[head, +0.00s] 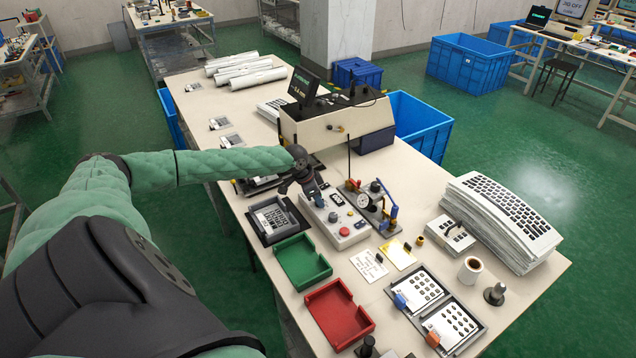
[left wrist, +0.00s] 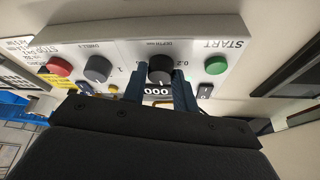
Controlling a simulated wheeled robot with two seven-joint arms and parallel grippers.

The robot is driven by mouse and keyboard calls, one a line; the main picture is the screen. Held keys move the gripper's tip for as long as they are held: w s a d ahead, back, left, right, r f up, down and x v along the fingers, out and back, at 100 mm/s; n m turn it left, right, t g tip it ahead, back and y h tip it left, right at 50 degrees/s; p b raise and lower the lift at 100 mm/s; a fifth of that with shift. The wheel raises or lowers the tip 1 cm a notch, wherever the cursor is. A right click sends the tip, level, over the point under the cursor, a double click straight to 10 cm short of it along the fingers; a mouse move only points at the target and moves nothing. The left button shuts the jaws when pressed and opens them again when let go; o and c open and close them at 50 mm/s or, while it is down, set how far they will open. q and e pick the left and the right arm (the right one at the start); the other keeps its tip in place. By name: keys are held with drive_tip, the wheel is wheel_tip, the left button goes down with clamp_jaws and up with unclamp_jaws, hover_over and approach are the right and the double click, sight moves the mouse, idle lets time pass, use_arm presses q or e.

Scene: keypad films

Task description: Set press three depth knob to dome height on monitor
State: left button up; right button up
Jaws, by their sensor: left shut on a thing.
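The press control box (head: 350,240) is a pale grey panel on the table. My left gripper (head: 313,197) is over its far end. In the left wrist view my left gripper (left wrist: 162,84) has one blue finger on each side of the black depth knob (left wrist: 160,66), shut on it. The panel lettering there is upside down, with "0.2" beside the knob. A small counter (left wrist: 156,91) reading 000 sits between the fingers. The monitor (head: 303,84) stands on the press (head: 335,125); its bright digits are too small to read surely. My right gripper is out of view.
Beside the depth knob are the dwell knob (left wrist: 97,68), a red button (left wrist: 58,66) and the green start button (left wrist: 216,65). A gauge stand (head: 367,205) stands close right of the box. Green (head: 302,262) and red (head: 338,314) trays lie in front.

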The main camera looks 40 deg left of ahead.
use_arm(q)
drive_tip(key=shift+m, duration=0.5)
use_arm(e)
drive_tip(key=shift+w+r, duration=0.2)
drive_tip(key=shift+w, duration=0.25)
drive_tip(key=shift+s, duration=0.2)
use_arm(q)
drive_tip(key=o, duration=1)
drive_tip(key=shift+c, duration=0.2)
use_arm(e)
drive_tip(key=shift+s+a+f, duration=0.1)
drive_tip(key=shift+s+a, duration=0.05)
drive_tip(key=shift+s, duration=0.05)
